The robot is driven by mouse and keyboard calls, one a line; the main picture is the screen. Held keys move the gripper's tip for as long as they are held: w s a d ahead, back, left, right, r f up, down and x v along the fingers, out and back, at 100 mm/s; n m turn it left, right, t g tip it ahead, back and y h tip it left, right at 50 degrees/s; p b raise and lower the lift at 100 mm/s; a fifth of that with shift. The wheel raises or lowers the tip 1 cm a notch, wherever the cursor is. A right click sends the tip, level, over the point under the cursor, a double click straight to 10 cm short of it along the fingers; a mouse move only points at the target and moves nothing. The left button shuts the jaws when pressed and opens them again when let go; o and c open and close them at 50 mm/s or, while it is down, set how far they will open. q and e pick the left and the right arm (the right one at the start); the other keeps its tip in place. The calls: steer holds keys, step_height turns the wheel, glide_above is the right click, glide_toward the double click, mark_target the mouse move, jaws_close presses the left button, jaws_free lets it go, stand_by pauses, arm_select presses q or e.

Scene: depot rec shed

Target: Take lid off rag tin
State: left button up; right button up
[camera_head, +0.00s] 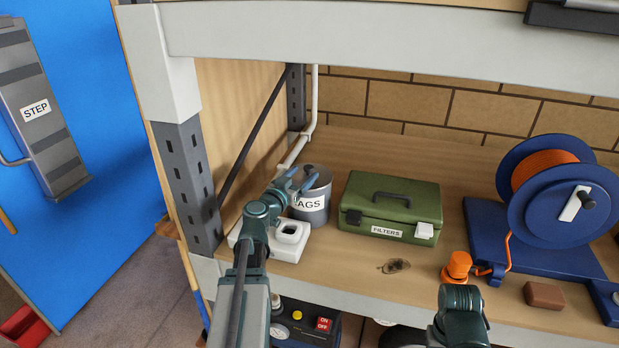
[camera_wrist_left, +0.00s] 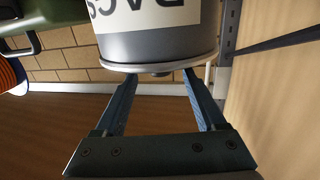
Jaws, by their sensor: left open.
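The rag tin (camera_head: 317,210) is a grey cylinder with a white label reading "AGS", its left part hidden by my left gripper. It stands upright on the wooden shelf, with its grey lid (camera_head: 322,175) on top. In the left wrist view the tin (camera_wrist_left: 160,45) appears upside down, the lid rim (camera_wrist_left: 120,66) lowest and a small dark knob (camera_wrist_left: 162,73) below it. My left gripper (camera_head: 303,182) is open at the lid, its fingers (camera_wrist_left: 162,78) spread on either side of the knob and apart from it. My right gripper is out of view; only part of that arm shows.
A green filters case (camera_head: 391,207) stands right of the tin. A blue cable reel (camera_head: 550,190) stands farther right. A pipe and shelf post (camera_head: 185,165) are close on the left. A dark stain marks the shelf.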

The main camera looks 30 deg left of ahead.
mark_target(311, 166)
arm_select(q)
steer(key=shift+w+f, duration=0.1)
steer(key=shift+w, duration=1.05)
steer(key=w, duration=0.5)
steer(key=shift+w+a, duration=0.2)
steer(key=shift+s, duration=0.1)
jaws_close()
